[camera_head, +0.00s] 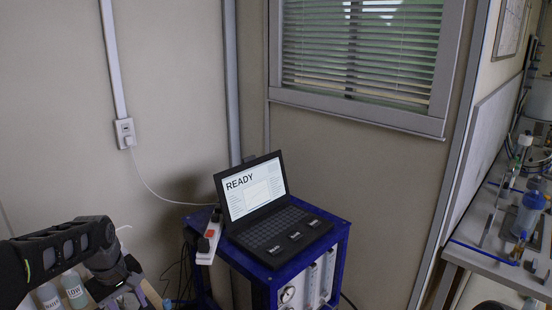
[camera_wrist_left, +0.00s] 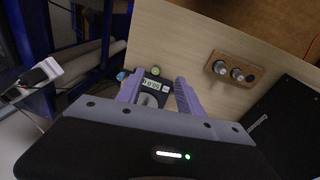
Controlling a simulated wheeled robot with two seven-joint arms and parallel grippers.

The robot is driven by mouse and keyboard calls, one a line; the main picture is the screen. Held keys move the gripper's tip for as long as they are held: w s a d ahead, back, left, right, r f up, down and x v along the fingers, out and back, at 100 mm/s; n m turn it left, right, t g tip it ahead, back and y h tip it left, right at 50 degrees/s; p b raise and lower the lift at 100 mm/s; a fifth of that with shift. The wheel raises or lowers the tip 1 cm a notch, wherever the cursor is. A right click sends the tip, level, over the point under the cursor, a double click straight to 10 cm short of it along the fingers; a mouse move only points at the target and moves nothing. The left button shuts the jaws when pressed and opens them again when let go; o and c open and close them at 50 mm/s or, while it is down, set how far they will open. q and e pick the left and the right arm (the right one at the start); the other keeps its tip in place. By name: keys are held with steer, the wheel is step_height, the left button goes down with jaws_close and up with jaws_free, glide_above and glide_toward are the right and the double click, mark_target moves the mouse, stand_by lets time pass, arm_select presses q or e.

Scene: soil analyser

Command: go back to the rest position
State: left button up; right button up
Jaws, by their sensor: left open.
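My left arm comes in from the lower left in the head view, and my left gripper (camera_head: 136,297) points down over the wooden bench at the bottom edge. In the left wrist view the two purple fingers of the left gripper (camera_wrist_left: 159,77) are spread apart. No held object shows between them. A small dark device with a lit display (camera_wrist_left: 151,85) lies beyond and between the fingers on the wooden surface; I cannot tell the exact gap. My right gripper is in neither view.
Bottles (camera_head: 75,290), one labelled LOW, stand beside my left arm. A laptop (camera_head: 256,203) reading READY sits on a blue cart (camera_head: 338,236), with a power strip (camera_head: 209,240) at its left. A wooden block (camera_wrist_left: 234,70) with round metal pieces lies on the bench. Another bench (camera_head: 487,250) stands right.

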arm_select(q)
steer(key=w+d+f+m+t+h+b, duration=0.1)
steer(key=d+f+m+t+b, duration=0.15)
steer(key=d+f, duration=0.7)
steer(key=w+d+f+m+t+h+b, duration=0.1)
steer(key=d+f+m, duration=0.3)
steer(key=d+f, duration=0.55)
steer(key=s+d+f+m+g+b, duration=0.1)
steer(key=s+d+f+b, duration=0.1)
steer(key=s+d+f, duration=0.2)
steer(key=s+d+f+m+g+h+b, duration=0.1)
steer(key=s+d+f, duration=0.4)
steer(key=s+f, duration=0.6)
steer(key=s+d+f+m+g+h+b, duration=0.1)
steer(key=s+d+f+g+b, duration=0.1)
steer(key=s+f, duration=0.6)
steer(key=shift+s+d+f+g+b, duration=0.15)
steer(key=shift+s+d+g+b, duration=0.2)
steer(key=shift+s+d+b, duration=0.6)
steer(key=shift+d, duration=0.25)
